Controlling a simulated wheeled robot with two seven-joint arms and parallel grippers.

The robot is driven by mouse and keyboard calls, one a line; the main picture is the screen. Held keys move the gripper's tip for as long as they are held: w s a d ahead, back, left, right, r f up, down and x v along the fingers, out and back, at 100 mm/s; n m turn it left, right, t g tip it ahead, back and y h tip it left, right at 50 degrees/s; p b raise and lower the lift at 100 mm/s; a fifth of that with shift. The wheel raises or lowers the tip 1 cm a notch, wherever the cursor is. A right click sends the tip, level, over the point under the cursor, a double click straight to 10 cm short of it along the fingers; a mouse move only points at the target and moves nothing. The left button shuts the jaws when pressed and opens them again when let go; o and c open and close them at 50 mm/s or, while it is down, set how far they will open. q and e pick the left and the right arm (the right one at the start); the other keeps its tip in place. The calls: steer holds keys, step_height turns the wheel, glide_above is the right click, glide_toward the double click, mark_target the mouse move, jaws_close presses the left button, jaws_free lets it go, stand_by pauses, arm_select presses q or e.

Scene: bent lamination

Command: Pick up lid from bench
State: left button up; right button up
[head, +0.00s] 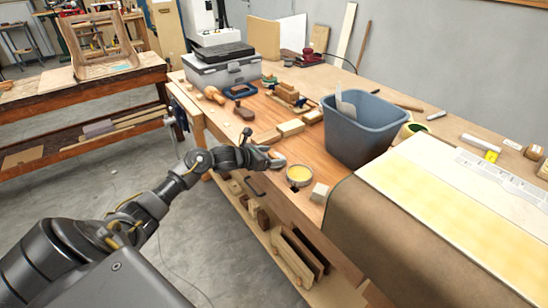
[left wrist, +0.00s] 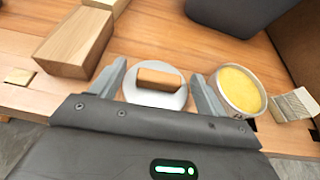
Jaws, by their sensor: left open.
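The lid (left wrist: 178,98) is a round pale grey disc with a wooden block handle (left wrist: 160,78) on top. It lies flat on the wooden bench (head: 262,130). My left gripper (left wrist: 157,72) is open, with one finger on each side of the lid's handle in the left wrist view. I cannot tell whether the fingers touch the lid. In the head view the left gripper (head: 274,157) is at the bench's front edge and mostly covers the lid. My right gripper is not in view.
A round tub of yellow stuff (head: 299,175) stands just right of the lid. A pale block (head: 319,192) is beyond it. A blue-grey bin (head: 360,135) stands behind. Wooden blocks (left wrist: 72,42) lie left of the gripper.

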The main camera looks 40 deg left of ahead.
arm_select(q)
steer(key=shift+x, duration=0.8)
steer(key=shift+c, duration=0.3)
steer(key=shift+s, duration=0.1)
steer(key=c, duration=1)
steer(key=shift+r, duration=0.1)
